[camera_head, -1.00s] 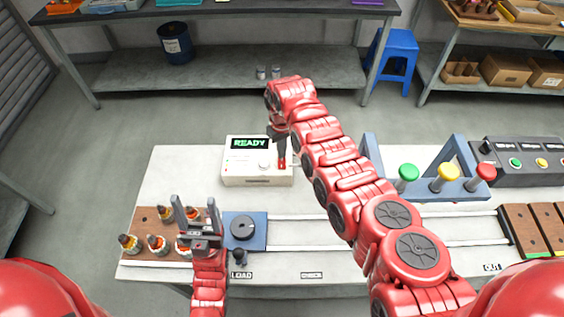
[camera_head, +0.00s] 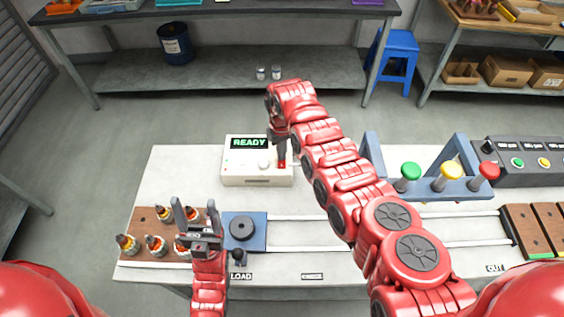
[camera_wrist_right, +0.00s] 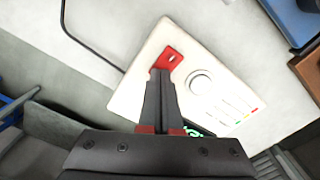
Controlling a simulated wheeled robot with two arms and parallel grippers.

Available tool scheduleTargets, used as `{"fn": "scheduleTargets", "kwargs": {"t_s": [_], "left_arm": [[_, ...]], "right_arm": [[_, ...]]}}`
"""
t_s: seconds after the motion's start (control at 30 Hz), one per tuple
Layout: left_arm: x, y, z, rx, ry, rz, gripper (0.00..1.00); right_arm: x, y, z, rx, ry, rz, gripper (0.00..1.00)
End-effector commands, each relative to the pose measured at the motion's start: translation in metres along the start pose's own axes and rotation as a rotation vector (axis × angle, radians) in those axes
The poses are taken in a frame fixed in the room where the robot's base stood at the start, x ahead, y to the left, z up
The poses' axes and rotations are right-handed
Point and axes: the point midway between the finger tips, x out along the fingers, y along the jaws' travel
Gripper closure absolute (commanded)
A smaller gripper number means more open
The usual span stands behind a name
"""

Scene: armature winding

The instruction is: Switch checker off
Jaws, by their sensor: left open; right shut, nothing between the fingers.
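The checker (camera_head: 240,178) is a white box at the back of the table, its screen (camera_head: 249,143) reading READY in green. It has a round knob (camera_head: 264,165) and a red switch (camera_head: 282,163) on its right side. In the right wrist view the red switch plate (camera_wrist_right: 172,57) and the knob (camera_wrist_right: 200,82) show clearly. My right gripper (camera_head: 281,152) is shut and empty, its tips at the edge of the red switch; I cannot tell if they press it. My left gripper (camera_head: 189,213) is open and empty, above the front left of the table.
A wooden tray (camera_head: 142,220) with several armatures sits at the front left, beside a blue fixture (camera_head: 259,236). Rails run right toward brown trays (camera_head: 530,228). A blue frame with green, yellow and red knobs (camera_head: 445,178) stands to the right.

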Motion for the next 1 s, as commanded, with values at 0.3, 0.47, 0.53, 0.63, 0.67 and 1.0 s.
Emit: {"fn": "scheduleTargets", "kwargs": {"t_s": [0.3,0.47,0.53,0.63,0.67,1.0], "left_arm": [[0.008,0.000,-0.001,0.000,0.000,0.000,0.34],[0.018,-0.001,-0.003,0.000,0.000,0.000,0.34],[0.020,-0.001,-0.003,0.000,0.000,0.000,0.34],[0.025,-0.001,-0.004,0.000,0.000,0.000,0.34],[0.026,-0.001,-0.004,0.000,0.000,0.000,0.34],[0.036,-0.002,-0.006,0.000,0.000,0.000,0.34]], "right_arm": [[-0.011,0.000,0.000,0.000,0.001,0.000,1.00],[-0.025,0.000,0.000,0.000,0.002,0.000,1.00],[-0.030,0.000,0.000,0.000,0.001,0.000,1.00],[-0.039,0.000,0.001,0.001,-0.001,0.000,1.00],[-0.042,0.000,0.001,0.001,-0.002,0.000,1.00],[-0.069,0.000,0.000,0.001,0.000,0.000,1.00]]}}
